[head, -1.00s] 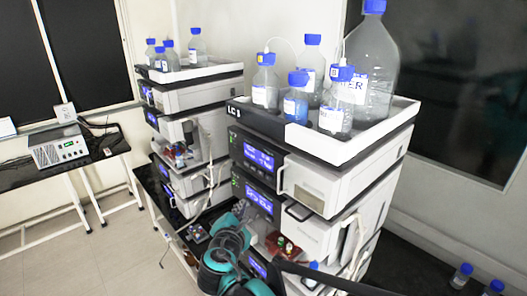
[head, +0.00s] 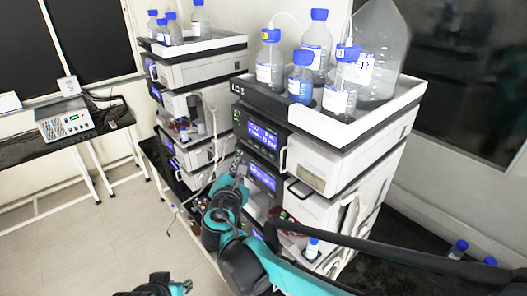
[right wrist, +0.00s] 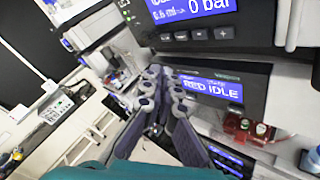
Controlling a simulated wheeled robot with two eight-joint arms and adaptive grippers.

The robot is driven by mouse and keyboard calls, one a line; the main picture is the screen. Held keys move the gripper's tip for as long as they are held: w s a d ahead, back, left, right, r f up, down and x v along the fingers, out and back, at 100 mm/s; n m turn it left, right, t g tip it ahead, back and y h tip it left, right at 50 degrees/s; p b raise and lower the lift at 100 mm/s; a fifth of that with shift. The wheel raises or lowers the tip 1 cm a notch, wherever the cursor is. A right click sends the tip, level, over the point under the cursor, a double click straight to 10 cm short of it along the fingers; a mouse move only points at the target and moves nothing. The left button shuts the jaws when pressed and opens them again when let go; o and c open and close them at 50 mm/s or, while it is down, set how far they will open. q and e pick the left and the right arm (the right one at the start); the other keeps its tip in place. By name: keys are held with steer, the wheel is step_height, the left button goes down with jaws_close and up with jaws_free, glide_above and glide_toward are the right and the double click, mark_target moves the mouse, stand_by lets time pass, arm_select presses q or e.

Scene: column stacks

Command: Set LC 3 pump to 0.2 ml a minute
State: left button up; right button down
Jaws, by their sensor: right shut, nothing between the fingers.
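The LC 3 stack stands at centre right, with its label (head: 258,87) on the top tray's edge. Its upper module, the pump (head: 263,137), has a lit blue display; in the right wrist view that display (right wrist: 190,10) shows a flow in ml that looks like 0.6, and 0 bar. A row of small buttons (right wrist: 200,34), with minus and plus, sits below it. My right gripper (head: 242,170) is shut and empty in front of the stack's left side; its fingertips (right wrist: 164,74) show below the buttons, apart from them. A dark and teal part, perhaps my left gripper (head: 165,286), is cut off at the bottom edge.
Several blue-capped bottles stand in the white tray (head: 390,105) on top. A second stack (head: 205,72) stands to the left. A bench with a small instrument (head: 65,122) is far left.

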mark_target(261, 149)
steer(key=w+d, duration=0.3)
steer(key=d, duration=0.2)
steer(key=shift+w, duration=0.25)
steer(key=shift+w+d, duration=0.1)
stand_by(1.2)
steer(key=shift+w+d, duration=0.15)
steer(key=shift+d, duration=0.05)
steer(key=shift+w+d, duration=0.25)
steer(key=shift+d, duration=0.1)
stand_by(0.9)
steer(key=shift+a, duration=0.1)
steer(key=shift+s+a+b, duration=0.3)
steer(key=shift+s+a, duration=0.2)
steer(key=shift+a, duration=0.1)
steer(key=shift+s+a, duration=0.75)
steer(key=shift+a, duration=0.25)
steer(key=shift+s+a, duration=0.7)
steer(key=shift+a, duration=0.3)
